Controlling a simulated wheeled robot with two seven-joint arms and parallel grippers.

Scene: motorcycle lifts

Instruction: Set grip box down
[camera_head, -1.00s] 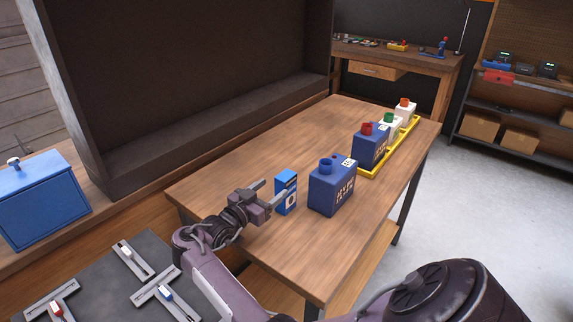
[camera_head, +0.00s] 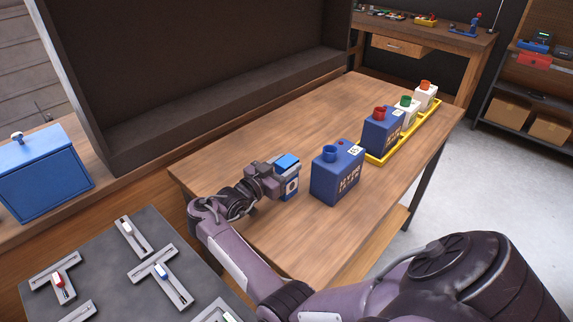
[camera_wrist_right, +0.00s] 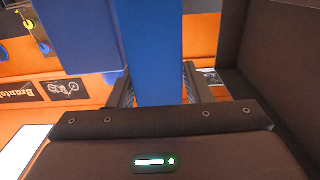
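The grip box (camera_head: 291,188) is a small blue and white carton. It stands upright at the near part of the wooden table (camera_head: 240,150), left of a blue jug (camera_head: 337,180). My right gripper (camera_head: 285,170) is around it, one finger on each side. In the right wrist view the blue box (camera_wrist_right: 156,50) fills the space between the fingers, with no clear gap. The box's lower edge appears to be at the tabletop; contact is partly hidden. My left gripper is not in view.
A yellow tray (camera_head: 403,145) with several jugs stands farther back on the table. A dark open cabinet (camera_head: 200,70) borders the table's left side. A blue case (camera_head: 42,180) and a grey slotted panel (camera_head: 95,245) are at left. The table's middle is clear.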

